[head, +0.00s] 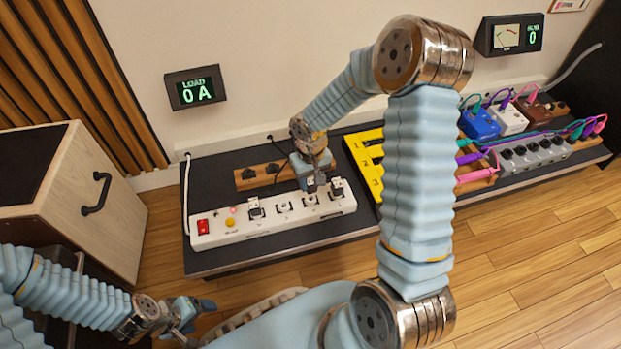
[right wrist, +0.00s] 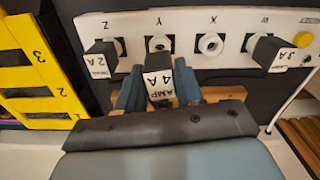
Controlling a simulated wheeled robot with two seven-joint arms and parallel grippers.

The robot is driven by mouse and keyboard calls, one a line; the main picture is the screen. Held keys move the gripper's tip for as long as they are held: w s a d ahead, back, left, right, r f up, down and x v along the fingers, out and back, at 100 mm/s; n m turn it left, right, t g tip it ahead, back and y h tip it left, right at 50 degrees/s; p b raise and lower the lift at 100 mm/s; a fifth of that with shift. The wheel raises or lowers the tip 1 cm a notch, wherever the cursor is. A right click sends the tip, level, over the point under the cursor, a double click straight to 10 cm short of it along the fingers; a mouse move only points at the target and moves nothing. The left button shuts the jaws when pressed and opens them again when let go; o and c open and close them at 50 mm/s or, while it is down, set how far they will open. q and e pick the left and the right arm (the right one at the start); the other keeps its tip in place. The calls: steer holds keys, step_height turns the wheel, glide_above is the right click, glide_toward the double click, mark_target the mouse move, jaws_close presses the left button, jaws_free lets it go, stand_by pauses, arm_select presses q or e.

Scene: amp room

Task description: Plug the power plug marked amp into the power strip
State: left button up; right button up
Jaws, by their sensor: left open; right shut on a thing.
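The white power strip (head: 272,219) lies on the dark board. In the right wrist view its sockets are lettered Z, Y, X and W. My right gripper (head: 319,183) is over the strip, shut on the plug marked AMP 4 A (right wrist: 160,82). That plug is lined up with socket Y (right wrist: 160,43), whose round face still shows past its end; I cannot tell whether they touch. A 2 A plug (right wrist: 101,60) sits at Z and a 3 A plug (right wrist: 265,50) at W. Socket X (right wrist: 210,44) is empty. My left gripper (head: 190,313) is open and empty at the lower left.
A wooden holder (head: 245,179) with dark plugs lies behind the strip. A yellow numbered rack (head: 366,160) stands right of it. Pedals (head: 480,122) and another strip (head: 535,155) are further right. The load display (head: 195,88) reads 0 A. A cabinet (head: 75,190) stands left.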

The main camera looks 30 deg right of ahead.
steer(key=shift+f+b, duration=1.45)
steer(key=shift+f, duration=0.6)
steer(key=o, duration=1.1)
steer(key=shift+o, duration=0.2)
steer(key=shift+r, duration=0.1)
step_height(320, 180, up, 14)
steer(key=p, duration=0.4)
steer(key=shift+f, duration=0.2)
